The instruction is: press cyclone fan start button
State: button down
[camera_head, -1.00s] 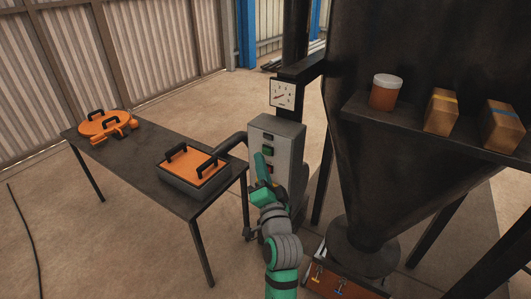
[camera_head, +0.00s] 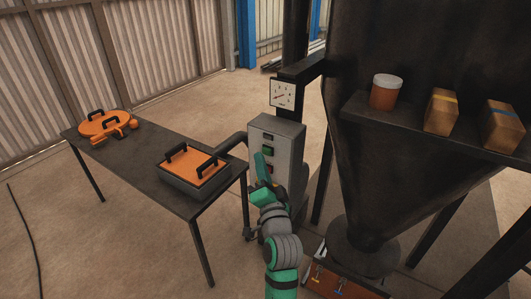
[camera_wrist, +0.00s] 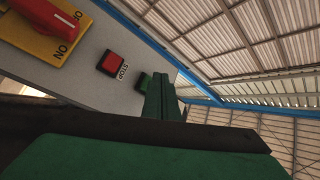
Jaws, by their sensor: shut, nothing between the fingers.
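The grey control box (camera_head: 285,142) stands behind the table's right end, with buttons on its front. A green button (camera_wrist: 145,81) shows in the wrist view beside a red button marked STOP (camera_wrist: 112,63); its own label is not visible. In the head view the green button (camera_head: 268,151) is just above my fingertips. My gripper (camera_head: 260,164) is shut and empty at the panel front. In the wrist view its green finger (camera_wrist: 163,98) partly covers the green button's edge. I cannot tell whether they touch.
A red rotary switch (camera_wrist: 50,14) on a yellow plate is on the same panel. The dark table (camera_head: 130,160) with orange-lidded items stands left. A dark hopper (camera_head: 385,160) and its shelf are on the right. A gauge (camera_head: 283,94) is above the box.

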jog(key=shift+w+d, duration=0.1)
jog(key=shift+w, duration=0.05)
jog(key=shift+w+d, duration=0.15)
jog(key=shift+w, duration=0.05)
jog(key=shift+w, duration=0.2)
dwell(0.4)
jog(key=shift+w+d, duration=0.15)
jog(key=shift+d, duration=0.15)
jog(key=shift+a, duration=0.1)
dwell(0.4)
jog(key=shift+s+a, duration=0.55)
jog(key=shift+s, duration=0.1)
jog(key=shift+s+a, duration=0.1)
